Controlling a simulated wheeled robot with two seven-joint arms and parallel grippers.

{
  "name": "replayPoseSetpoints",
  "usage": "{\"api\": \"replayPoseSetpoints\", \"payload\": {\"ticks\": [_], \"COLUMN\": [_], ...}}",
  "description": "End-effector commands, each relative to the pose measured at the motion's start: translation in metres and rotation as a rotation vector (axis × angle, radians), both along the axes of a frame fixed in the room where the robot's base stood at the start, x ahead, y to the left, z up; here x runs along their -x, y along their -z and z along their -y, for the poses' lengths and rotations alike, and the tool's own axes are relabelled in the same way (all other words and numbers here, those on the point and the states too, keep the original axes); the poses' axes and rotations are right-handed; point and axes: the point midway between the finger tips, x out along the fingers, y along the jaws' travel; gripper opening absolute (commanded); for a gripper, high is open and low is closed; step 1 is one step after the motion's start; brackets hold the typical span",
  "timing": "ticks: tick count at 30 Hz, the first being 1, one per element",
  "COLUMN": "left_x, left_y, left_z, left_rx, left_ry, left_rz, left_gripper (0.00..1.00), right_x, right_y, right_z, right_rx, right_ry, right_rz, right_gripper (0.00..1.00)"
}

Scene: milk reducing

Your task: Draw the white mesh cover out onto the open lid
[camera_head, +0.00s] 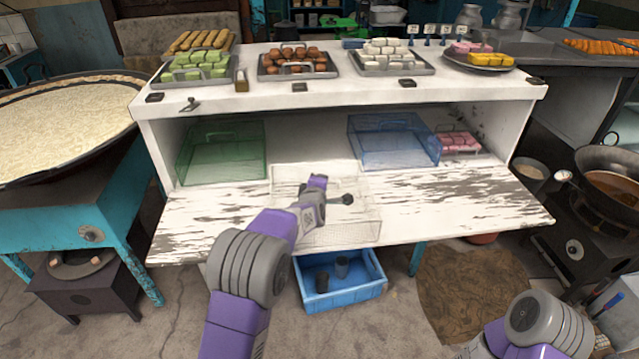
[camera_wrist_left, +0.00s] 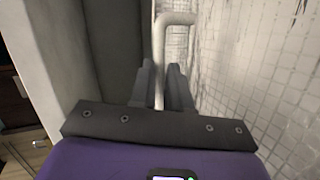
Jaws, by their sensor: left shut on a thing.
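The white mesh cover (camera_head: 350,228) is a see-through box shape at the middle of the cabinet front. It shows over the open lid (camera_head: 205,215), a worn white flap folded down, and its front side is near the lid's front edge. I cannot tell whether it rests flat. My left gripper (camera_head: 347,198) is at the cover, with my arm hiding its left part. In the left wrist view the left gripper (camera_wrist_left: 161,85) is shut on the cover's pale bent handle (camera_wrist_left: 178,18), with the white mesh (camera_wrist_left: 270,70) to the right. My right gripper is outside the frame.
A green mesh cover (camera_head: 222,150) and a blue mesh cover (camera_head: 390,140) stand in the cabinet on either side. A tray of pink sweets (camera_head: 458,141) is at right. Trays of sweets line the top. The lid's right part (camera_head: 460,205) is clear. A blue crate (camera_head: 340,290) sits below.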

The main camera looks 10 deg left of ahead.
Motion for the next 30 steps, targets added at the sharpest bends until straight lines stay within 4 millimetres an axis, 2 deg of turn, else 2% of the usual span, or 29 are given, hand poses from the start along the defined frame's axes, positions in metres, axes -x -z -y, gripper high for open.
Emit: {"api": "replayPoseSetpoints", "payload": {"ticks": [5,6,12,22,30], "left_x": [0.001,0.001,0.001,0.004,0.034], "left_y": [0.003,0.003,0.002,0.000,-0.013], "left_z": [0.001,0.001,0.000,0.000,0.003], "left_rx": [-0.006,-0.006,-0.003,0.000,0.002], "left_ry": [0.003,0.003,0.002,0.001,0.001], "left_rz": [-0.008,-0.008,-0.005,-0.004,-0.003], "left_gripper": [0.00,0.18,0.47,0.47,0.47], "right_x": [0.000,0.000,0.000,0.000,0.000], "right_y": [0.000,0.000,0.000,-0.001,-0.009], "right_z": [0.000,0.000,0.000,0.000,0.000], "right_rx": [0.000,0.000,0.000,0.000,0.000], "right_ry": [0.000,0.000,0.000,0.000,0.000], "right_rz": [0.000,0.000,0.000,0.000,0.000], "right_gripper": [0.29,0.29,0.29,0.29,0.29]}}
